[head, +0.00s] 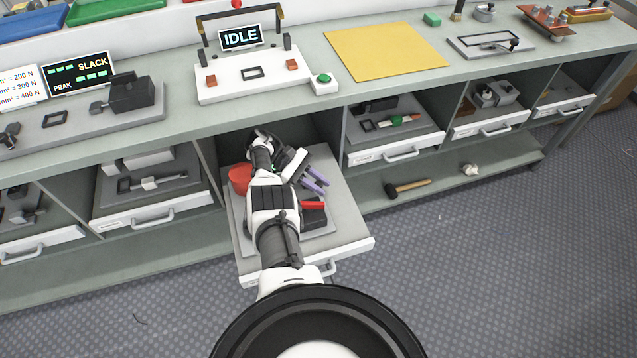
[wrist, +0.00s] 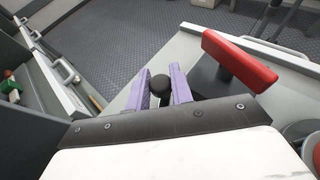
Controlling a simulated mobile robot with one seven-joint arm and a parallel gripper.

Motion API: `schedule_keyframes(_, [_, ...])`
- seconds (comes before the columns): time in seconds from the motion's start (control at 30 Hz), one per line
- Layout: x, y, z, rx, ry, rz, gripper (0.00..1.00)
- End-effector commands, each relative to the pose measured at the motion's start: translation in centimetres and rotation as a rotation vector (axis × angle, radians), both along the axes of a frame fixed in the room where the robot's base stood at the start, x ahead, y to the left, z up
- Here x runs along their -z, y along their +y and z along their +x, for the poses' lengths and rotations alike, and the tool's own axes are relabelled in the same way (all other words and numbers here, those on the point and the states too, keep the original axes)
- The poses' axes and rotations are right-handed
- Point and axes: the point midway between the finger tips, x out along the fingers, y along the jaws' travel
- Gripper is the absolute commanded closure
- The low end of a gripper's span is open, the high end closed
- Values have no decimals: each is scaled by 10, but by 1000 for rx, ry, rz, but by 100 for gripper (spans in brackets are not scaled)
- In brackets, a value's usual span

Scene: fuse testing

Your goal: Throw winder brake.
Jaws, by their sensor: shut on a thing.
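A winder unit sits in the pulled-out drawer (head: 345,240) below the bench. In the head view it shows a red round part (head: 239,179) at left and a black block (head: 314,218) with a red bar (head: 312,205). The red bar (wrist: 238,60) is large in the wrist view, to the right of my fingers. My gripper (head: 315,180) reaches down into the drawer, its purple fingers pointing right. In the wrist view the fingers are shut on a round black knob (wrist: 159,88). What the knob joins to is hidden, and my arm covers much of the unit.
The cabinet wall and worktop stand close around my arm. A bench device (head: 253,78) above reads IDLE, with a green button box (head: 324,84) beside it. Neighbouring drawers (head: 395,140) hold other tools. A hammer (head: 407,187) lies on the low shelf. The floor in front is clear.

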Motion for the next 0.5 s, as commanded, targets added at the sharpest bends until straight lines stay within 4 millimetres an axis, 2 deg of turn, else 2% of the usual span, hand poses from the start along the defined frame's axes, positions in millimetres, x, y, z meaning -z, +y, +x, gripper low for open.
schedule_keyframes(0.03, [1, 0, -1, 1, 3, 2, 100])
schedule_keyframes(0.07, [1, 0, -1, 1, 3, 2, 75])
schedule_keyframes(0.2, [1, 0, -1, 1, 3, 0, 57])
schedule_keyframes(0.5, [0, 0, 0, 1, 1, 1, 56])
